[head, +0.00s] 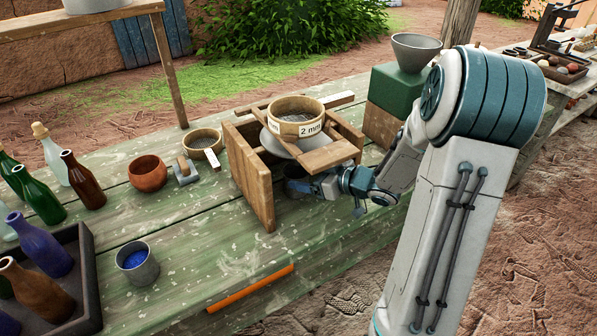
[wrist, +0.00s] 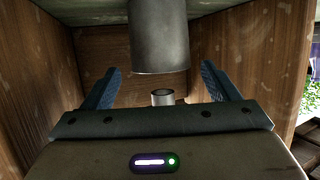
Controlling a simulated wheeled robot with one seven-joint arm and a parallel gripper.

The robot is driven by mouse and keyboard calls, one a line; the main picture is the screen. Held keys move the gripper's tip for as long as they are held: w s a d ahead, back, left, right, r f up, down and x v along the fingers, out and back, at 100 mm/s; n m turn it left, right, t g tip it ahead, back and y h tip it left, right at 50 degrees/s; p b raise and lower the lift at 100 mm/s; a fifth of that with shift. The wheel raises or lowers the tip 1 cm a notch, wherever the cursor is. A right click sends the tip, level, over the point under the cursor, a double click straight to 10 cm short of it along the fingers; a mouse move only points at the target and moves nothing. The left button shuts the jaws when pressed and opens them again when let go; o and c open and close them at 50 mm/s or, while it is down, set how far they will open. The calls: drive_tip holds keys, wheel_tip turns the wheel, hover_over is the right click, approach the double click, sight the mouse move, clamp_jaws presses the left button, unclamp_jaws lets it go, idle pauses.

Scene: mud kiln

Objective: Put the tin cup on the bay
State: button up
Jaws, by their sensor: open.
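A small grey metal cup, which looks like the tin cup (wrist: 163,98), stands inside the wooden bay (wrist: 60,60). In the wrist view its rim shows between my two fingers, with a gap on each side. Its lower part is hidden behind the gripper body. My gripper (wrist: 160,85) is open and reaches into the bay. In the head view my gripper (head: 308,187) enters the wooden frame (head: 252,185) low on its right side. The frame's slats and my arm hide most of the inside there.
A wide metal spout (wrist: 160,40) hangs down over the cup. A sieve marked 2 mm (head: 297,128) sits on the frame. A grey cup with blue contents (head: 137,268), an orange stick (head: 250,288) and a clay bowl (head: 147,175) lie left. Bottles crowd the far left.

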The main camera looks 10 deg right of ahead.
drive_tip(key=v, duration=0.7)
drive_tip(key=shift+s+p, duration=0.2)
drive_tip(key=shift+p, duration=0.15)
drive_tip(key=shift+d+r, duration=0.1)
drive_tip(key=shift+d, duration=0.1)
